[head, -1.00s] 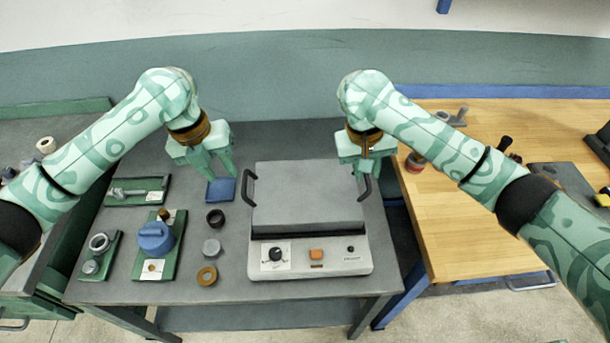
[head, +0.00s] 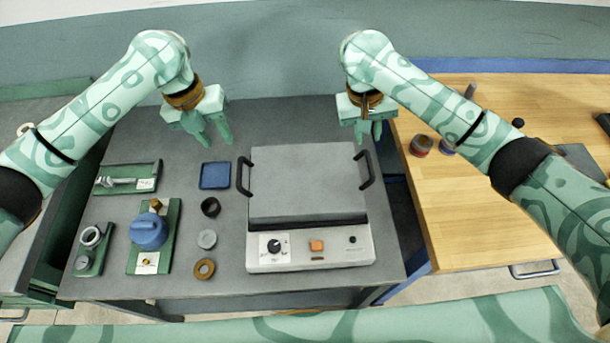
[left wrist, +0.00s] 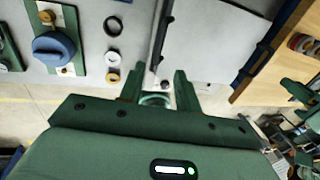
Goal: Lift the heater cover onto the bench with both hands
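The heater cover (head: 305,185) is a flat grey lid lying on the white-fronted heater (head: 312,250), with a black left handle (head: 241,177) and a black right handle (head: 371,166). It also shows in the left wrist view (left wrist: 205,45). My left gripper (head: 218,142) is open and empty, behind and left of the left handle in the head view. In the left wrist view the left handle (left wrist: 163,38) appears beyond the gap between its fingers (left wrist: 158,88). My right gripper (head: 369,140) is open and empty, just behind the right handle. Neither gripper visibly touches the cover.
On the grey bench, left of the heater, are a blue tray (head: 215,175), a dark ring (head: 210,207), a grey disc (head: 207,239), a brass ring (head: 204,269) and a blue-topped fixture (head: 149,231). A wooden table (head: 470,220) stands right. The bench behind the cover is clear.

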